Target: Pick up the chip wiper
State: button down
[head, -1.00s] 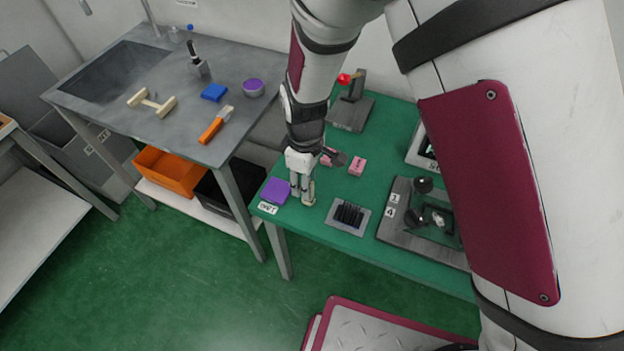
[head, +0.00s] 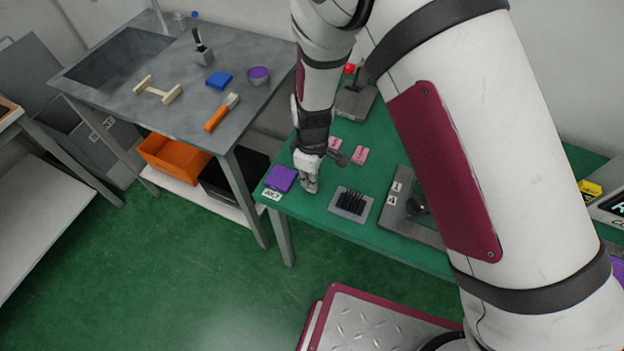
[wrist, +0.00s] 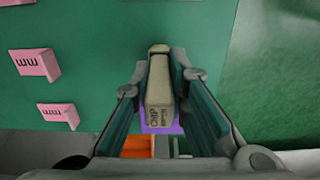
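The chip wiper (wrist: 158,85) is a pale beige-grey block with dark lettering, seen in the wrist view between my two fingers. My gripper (head: 309,186) is low over the front left part of the green table in the head view. Its fingers (wrist: 160,68) are close along both sides of the wiper and look shut on it. In the head view the wiper is hidden by my gripper. I cannot tell whether its underside touches the table.
A purple block (head: 281,178) lies left of my gripper by the table edge. Two pink blocks (head: 360,155) lie behind and right. A grey holder with black pins (head: 350,203) is to the right. A grey sink bench (head: 150,100) stands left.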

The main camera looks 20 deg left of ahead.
jog(key=shift+r, duration=0.15)
jog(key=shift+r, duration=0.6)
notch_tip(320, 180, up, 2)
jog(key=shift+w+r+b, duration=0.1)
jog(key=shift+b, duration=0.3)
jog(key=s+d, duration=0.4)
jog(key=s, duration=0.3)
jog(key=s+d+r, duration=0.1)
jog(key=s+d, duration=0.2)
jog(key=s, duration=0.4)
jog(key=shift+d+r+b, duration=0.15)
jog(key=shift+d+b, duration=0.2)
jog(key=shift+d, duration=0.05)
